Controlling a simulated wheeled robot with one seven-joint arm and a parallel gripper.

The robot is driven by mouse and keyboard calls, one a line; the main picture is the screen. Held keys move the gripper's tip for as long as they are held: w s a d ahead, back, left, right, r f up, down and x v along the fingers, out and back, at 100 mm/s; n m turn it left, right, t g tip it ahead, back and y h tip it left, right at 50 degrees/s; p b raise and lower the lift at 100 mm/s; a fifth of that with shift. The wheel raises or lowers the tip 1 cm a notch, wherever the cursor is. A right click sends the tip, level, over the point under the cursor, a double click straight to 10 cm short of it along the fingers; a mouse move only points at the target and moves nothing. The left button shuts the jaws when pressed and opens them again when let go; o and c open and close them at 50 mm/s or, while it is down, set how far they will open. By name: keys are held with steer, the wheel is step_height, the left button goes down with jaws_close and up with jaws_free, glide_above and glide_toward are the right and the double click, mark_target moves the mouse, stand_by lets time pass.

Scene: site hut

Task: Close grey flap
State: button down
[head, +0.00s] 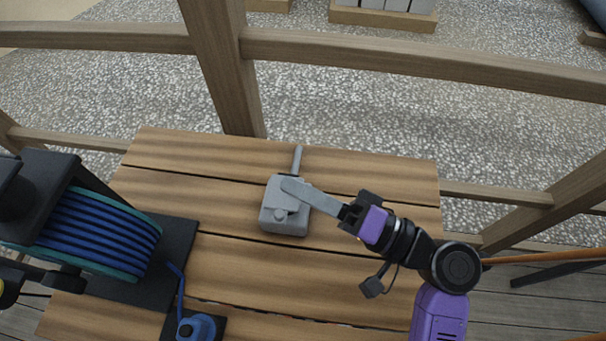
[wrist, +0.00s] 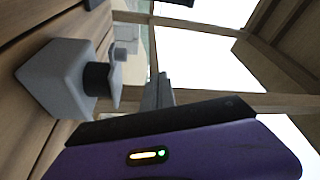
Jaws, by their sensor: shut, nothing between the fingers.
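A small grey box (head: 285,222) stands on the wooden table, with a small round knob on its near side. A thin grey bar (head: 297,160) sticks out behind it. In the wrist view the grey box (wrist: 58,72) carries a dark round part, and a thin grey plate (wrist: 115,78), seen nearly edge-on, stands just off it; this looks like the grey flap, partly open. My gripper (head: 290,186) is shut and empty, its long grey fingers reaching over the box top from the right. In the wrist view the fingertips (wrist: 160,78) appear beside the plate; I cannot tell if they touch.
A reel of blue cable (head: 100,235) on a black base fills the table's left side. A blue plug-like fitting (head: 196,327) sits near the front edge. A wooden railing (head: 400,60) runs behind the table. The table (head: 250,270) is bare in front of the box.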

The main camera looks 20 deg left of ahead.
stand_by(0.4)
steer(key=d+f+b, duration=0.1)
steer(key=d, duration=0.6)
steer(key=shift+s+d, duration=0.25)
steer(key=shift+d, duration=0.1)
